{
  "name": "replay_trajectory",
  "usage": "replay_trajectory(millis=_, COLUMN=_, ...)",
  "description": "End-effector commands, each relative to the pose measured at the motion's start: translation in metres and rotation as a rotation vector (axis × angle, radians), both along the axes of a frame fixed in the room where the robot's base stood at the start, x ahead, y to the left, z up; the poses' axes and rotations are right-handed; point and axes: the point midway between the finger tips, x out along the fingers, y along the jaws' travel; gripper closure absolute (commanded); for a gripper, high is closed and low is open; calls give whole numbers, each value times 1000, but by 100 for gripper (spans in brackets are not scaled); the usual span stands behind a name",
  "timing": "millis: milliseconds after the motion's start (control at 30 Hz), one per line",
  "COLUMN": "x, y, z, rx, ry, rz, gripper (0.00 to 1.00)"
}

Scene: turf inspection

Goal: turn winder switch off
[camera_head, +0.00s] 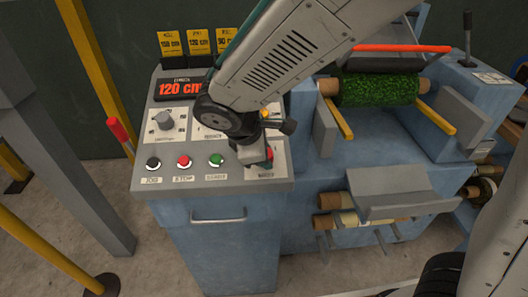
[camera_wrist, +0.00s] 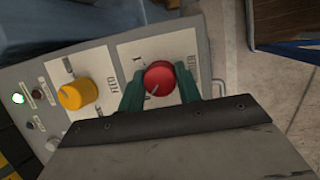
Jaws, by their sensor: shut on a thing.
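The winder switch is a round red knob (camera_wrist: 160,77) on a pale plate of the control panel. In the wrist view a pale line on it points down and slightly left, and an "I" mark shows above it. My gripper (camera_wrist: 159,88) has its two green fingers on either side of the knob, shut on it. In the head view my gripper (camera_head: 254,153) is at the panel's front right corner, and only a bit of the red knob (camera_head: 269,154) shows beside it; my arm hides much of the panel there.
A yellow knob (camera_wrist: 77,94) is close by. The panel (camera_head: 225,178) also has a black button (camera_head: 153,163), a red button (camera_head: 184,161), a green button (camera_head: 216,160) and a grey dial (camera_head: 166,121). A green turf roll (camera_head: 380,90) lies on the machine at right.

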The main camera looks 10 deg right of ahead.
Motion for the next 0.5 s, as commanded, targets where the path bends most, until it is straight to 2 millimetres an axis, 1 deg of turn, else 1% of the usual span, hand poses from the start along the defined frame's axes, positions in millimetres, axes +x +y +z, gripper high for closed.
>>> replay_trajectory(millis=333, x=0, y=0, z=1, rx=-2, ry=0, rz=4, gripper=89)
replay_trajectory(millis=367, x=0, y=0, z=1, rx=-2, ry=0, rz=4, gripper=64)
replay_trajectory(millis=400, x=0, y=0, z=1, rx=-2, ry=0, rz=4, gripper=52)
replay_trajectory(millis=433, x=0, y=0, z=0, rx=-1, ry=-1, rz=3, gripper=45)
replay_trajectory(millis=500, x=0, y=0, z=0, rx=-1, ry=-1, rz=3, gripper=45)
